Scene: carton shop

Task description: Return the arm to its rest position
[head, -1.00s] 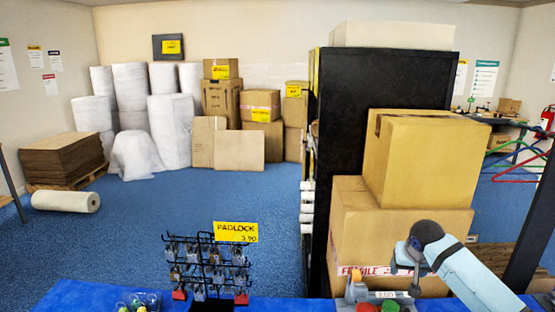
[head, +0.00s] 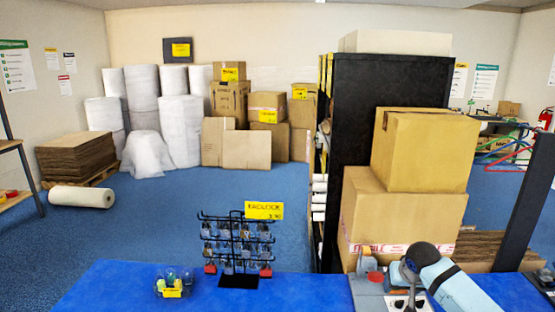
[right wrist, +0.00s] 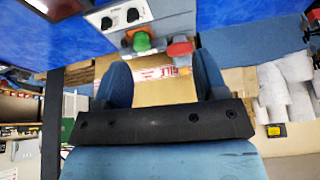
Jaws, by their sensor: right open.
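My right arm (head: 450,283) comes in from the lower right in the head view, above the right part of the blue counter. The gripper end is folded away from the camera, and its fingers are hard to make out there. In the right wrist view my right gripper (right wrist: 162,82) shows two blue fingers set wide apart with nothing between them. Behind the fingers is a brown carton with red and white tape (right wrist: 158,76). My left gripper is in neither view.
The blue counter (head: 120,290) carries a padlock rack (head: 237,245), a small tray of items (head: 174,284) and a grey device with red and green parts (head: 367,283) close to my right arm. Large cartons (head: 400,215) and a black shelf (head: 385,110) stand behind.

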